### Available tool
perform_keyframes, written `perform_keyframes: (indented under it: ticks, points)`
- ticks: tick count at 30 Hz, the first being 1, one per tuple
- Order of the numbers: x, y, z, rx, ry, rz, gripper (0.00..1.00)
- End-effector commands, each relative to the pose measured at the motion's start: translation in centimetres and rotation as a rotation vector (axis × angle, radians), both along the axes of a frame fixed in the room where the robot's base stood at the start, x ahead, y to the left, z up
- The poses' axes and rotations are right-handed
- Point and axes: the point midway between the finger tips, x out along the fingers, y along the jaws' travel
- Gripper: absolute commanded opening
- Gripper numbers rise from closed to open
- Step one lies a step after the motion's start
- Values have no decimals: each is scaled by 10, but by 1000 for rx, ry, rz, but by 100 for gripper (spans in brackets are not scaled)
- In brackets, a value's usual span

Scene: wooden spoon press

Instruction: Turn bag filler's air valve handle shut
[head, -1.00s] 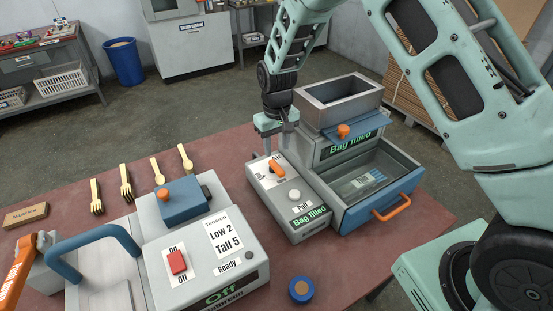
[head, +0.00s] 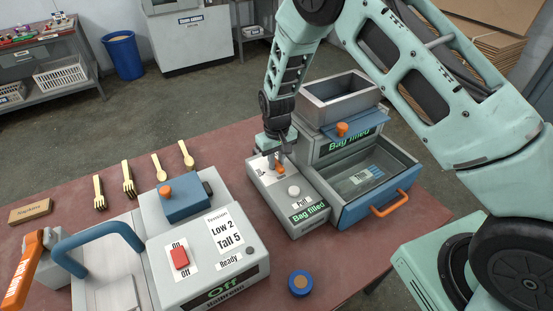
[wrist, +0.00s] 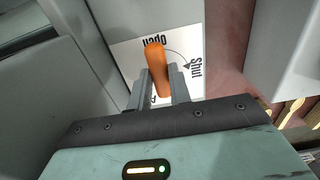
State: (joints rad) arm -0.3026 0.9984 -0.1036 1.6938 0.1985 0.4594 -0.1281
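The bag filler's control box (head: 290,195) has an orange air valve handle (head: 281,169) on its top. In the wrist view the handle (wrist: 155,62) points up towards the "Open" mark on a white label (wrist: 192,45); "Shut" is at the right, with a curved arrow leading to it. My gripper (head: 276,163) reaches down onto the handle from above. In the wrist view its fingers (wrist: 160,82) are drawn in on both sides of the handle, with hardly any gap. The lower part of the label is hidden by the fingers.
The filler's hopper (head: 340,95) and drawer with an orange handle (head: 390,204) stand right of the box. A white machine with a red switch (head: 180,258) stands at the left. A round blue-rimmed item (head: 300,283) lies in front. Wooden forks and spoons (head: 128,178) lie behind the machine.

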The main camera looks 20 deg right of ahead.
Motion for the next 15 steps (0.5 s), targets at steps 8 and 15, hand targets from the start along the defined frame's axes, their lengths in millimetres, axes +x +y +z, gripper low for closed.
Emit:
perform_keyframes:
  ticks: [8,15]
  points:
    - [0,0,0,0,-1,-19,0]
    - [0,3,0,-1,-2,-124,0]
